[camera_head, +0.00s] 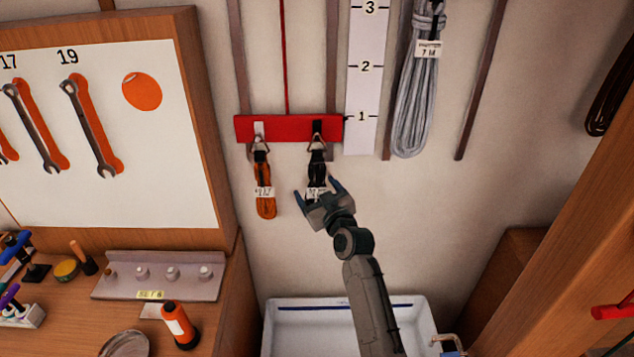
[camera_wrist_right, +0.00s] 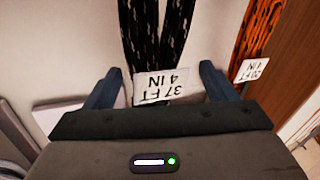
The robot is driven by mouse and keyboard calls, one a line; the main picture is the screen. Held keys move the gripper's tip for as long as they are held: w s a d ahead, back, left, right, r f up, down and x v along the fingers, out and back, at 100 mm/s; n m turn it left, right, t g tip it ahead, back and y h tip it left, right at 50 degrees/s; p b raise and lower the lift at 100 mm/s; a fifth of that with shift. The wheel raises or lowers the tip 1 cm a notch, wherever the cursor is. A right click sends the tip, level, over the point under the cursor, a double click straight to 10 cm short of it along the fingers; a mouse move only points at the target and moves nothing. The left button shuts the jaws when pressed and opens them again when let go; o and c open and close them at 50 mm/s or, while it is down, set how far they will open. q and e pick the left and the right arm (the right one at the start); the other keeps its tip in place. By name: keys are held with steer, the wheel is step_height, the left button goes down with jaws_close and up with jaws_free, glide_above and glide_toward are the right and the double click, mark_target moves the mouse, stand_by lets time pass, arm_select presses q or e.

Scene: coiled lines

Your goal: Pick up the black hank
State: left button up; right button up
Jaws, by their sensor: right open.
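The black hank (camera_head: 317,165) hangs from a metal clip on the right part of a red wall bar (camera_head: 288,128), with a white tag at its lower end. In the right wrist view the black hank (camera_wrist_right: 154,40) hangs between the two fingers, its tag (camera_wrist_right: 162,87) reading 37 FT 4 IN. My right gripper (camera_head: 318,186) is open at the hank's lower end, one finger to each side; I see no grip on it. In the wrist view the right gripper (camera_wrist_right: 160,85) has wide-apart fingers. My left gripper is not in view.
An orange hank (camera_head: 265,190) hangs close on the left of the black one. A grey rope coil (camera_head: 415,100) hangs to the right, beyond a numbered white strip (camera_head: 362,90). A white basin (camera_head: 300,325) stands below. A workbench and wrench board (camera_head: 150,190) fill the left.

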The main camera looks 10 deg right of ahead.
steer(key=shift+w+a+f, duration=0.1)
steer(key=shift+w+f, duration=0.05)
steer(key=shift+w, duration=0.5)
steer(key=shift+s, duration=0.1)
steer(key=c, duration=1.3)
steer(key=shift+r, duration=0.2)
